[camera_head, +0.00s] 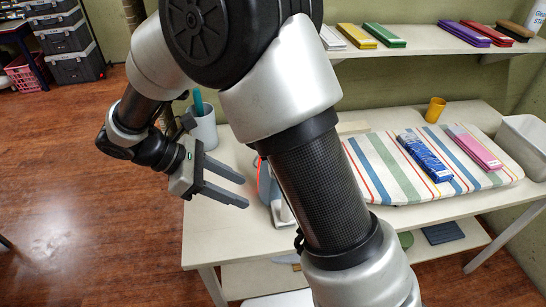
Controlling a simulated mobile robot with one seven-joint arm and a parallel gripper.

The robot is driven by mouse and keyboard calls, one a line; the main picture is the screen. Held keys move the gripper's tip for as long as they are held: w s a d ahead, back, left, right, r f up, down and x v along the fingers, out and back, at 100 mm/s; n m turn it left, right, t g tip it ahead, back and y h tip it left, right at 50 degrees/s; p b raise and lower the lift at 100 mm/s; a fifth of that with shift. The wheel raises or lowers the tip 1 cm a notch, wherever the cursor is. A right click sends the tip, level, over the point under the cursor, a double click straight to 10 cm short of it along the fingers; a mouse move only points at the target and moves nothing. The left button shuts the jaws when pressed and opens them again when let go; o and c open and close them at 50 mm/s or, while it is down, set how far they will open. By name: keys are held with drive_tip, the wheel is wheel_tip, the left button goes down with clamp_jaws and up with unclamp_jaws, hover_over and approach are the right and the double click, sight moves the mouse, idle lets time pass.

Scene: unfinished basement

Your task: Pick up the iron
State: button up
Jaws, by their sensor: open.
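What looks like the iron (275,196), with grey, orange-red and white parts, is on the table in the middle of the view. My forearm hides much of it, so its full shape and tilt cannot be told. My gripper (244,192) is at the left part of the table, its two fingers pointing right toward the iron. The fingers are apart with nothing between them. In the picture the fingertips are just left of the iron; whether they touch it cannot be told.
A striped ironing pad (385,165) with a blue pack (424,158) and a pink pack (474,147) lies to the right. A grey mug (205,128) stands behind my gripper. A shelf (400,40) runs above.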

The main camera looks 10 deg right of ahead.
drive_tip(key=shift+b+x, duration=1.15)
drive_tip(key=shift+x, duration=7.55)
drive_tip(key=shift+w+r, duration=0.1)
drive_tip(key=shift+w, duration=0.1)
clamp_jaws()
drive_tip(key=shift+w+r, duration=0.1)
drive_tip(key=shift+r, duration=0.05)
